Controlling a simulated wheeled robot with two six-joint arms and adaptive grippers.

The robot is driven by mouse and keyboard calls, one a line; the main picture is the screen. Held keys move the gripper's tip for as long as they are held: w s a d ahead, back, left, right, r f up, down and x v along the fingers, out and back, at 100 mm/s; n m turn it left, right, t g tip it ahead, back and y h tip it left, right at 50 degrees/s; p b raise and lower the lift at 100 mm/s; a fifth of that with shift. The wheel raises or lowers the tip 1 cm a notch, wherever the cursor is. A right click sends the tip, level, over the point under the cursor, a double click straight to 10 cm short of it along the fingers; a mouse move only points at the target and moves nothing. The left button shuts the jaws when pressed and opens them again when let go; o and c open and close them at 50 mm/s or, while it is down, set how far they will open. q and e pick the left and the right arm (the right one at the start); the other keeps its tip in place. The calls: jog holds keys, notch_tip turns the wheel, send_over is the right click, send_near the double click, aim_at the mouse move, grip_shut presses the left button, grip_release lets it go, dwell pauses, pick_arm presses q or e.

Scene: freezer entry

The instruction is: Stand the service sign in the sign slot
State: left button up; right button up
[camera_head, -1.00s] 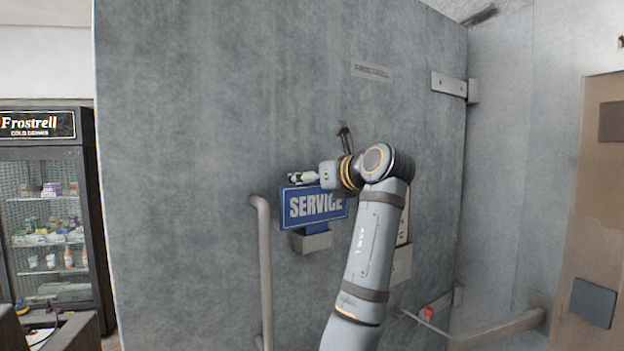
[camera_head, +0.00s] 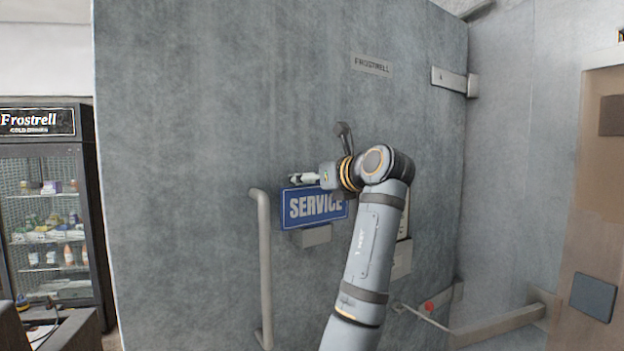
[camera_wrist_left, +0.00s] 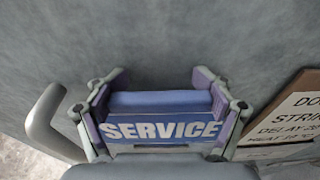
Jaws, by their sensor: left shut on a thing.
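The blue service sign (camera_head: 314,206) with white letters hangs in front of the grey door panel, its face toward me. My left gripper (camera_head: 306,178) is shut on the sign at its upper edge. In the left wrist view the sign (camera_wrist_left: 160,130) sits between the two fingers. The sign slot (camera_head: 317,236) is a small grey holder on the panel, directly below the sign. The sign's lower edge overlaps the holder's top in the head view. I cannot tell whether its lower part is inside. My right gripper is out of view.
A vertical grey door handle (camera_head: 264,270) stands close to the left of the sign and slot. A notice board (camera_wrist_left: 290,115) is on the right, partly behind my arm in the head view. A drinks fridge (camera_head: 50,210) is far left.

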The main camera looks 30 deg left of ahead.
pick_arm(q)
jog(key=o, duration=1.1)
jog(key=shift+a, duration=0.1)
jog(key=shift+c, duration=0.2)
